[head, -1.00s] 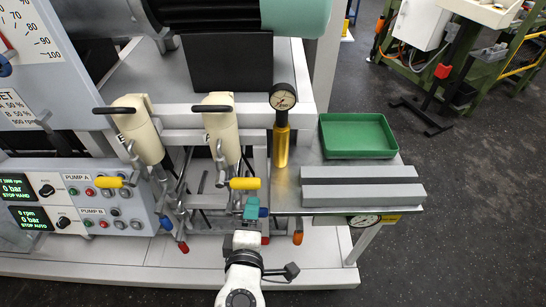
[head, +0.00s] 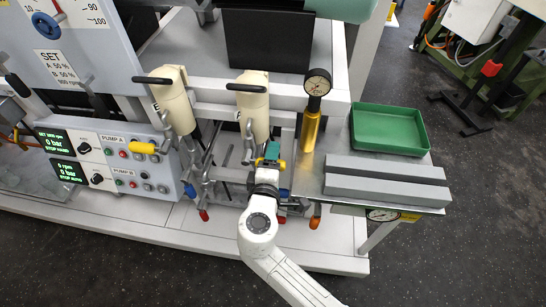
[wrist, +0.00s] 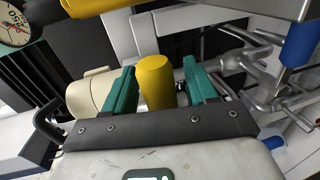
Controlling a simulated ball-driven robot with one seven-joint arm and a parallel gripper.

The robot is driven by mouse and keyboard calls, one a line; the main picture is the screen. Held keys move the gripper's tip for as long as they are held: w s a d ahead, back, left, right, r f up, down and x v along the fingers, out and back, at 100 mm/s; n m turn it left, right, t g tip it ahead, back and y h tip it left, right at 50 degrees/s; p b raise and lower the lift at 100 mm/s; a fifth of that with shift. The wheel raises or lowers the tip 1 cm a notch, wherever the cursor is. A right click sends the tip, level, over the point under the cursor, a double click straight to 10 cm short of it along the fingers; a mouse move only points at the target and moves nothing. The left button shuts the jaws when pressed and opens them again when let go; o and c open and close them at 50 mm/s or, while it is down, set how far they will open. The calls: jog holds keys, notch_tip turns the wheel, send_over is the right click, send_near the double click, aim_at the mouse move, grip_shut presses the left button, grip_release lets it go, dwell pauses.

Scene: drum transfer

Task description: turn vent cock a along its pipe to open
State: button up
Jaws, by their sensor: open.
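My gripper (head: 271,153) is open at the right-hand yellow handle, under the right cream housing (head: 253,105). In the wrist view the yellow handle (wrist: 155,82) stands between the two green fingers of my gripper (wrist: 159,84), with visible gaps on the sides. In the head view my gripper mostly hides this handle. A second yellow handle (head: 144,147) sticks out sideways under the left cream housing (head: 174,105). Blue handles (head: 190,190) and red-tipped handles (head: 203,215) sit lower on the pipes. No label shows which handle is vent cock a.
Close right of my gripper stands a yellow cylinder with a dial gauge (head: 310,130). A side shelf carries a green tray (head: 390,148) and a grey block (head: 385,184). The pump panel (head: 130,163) is on the left. Metal pipes and levers crowd around the handles.

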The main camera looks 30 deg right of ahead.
jog(key=shift+c, duration=0.3)
grip_shut()
dwell(0.4)
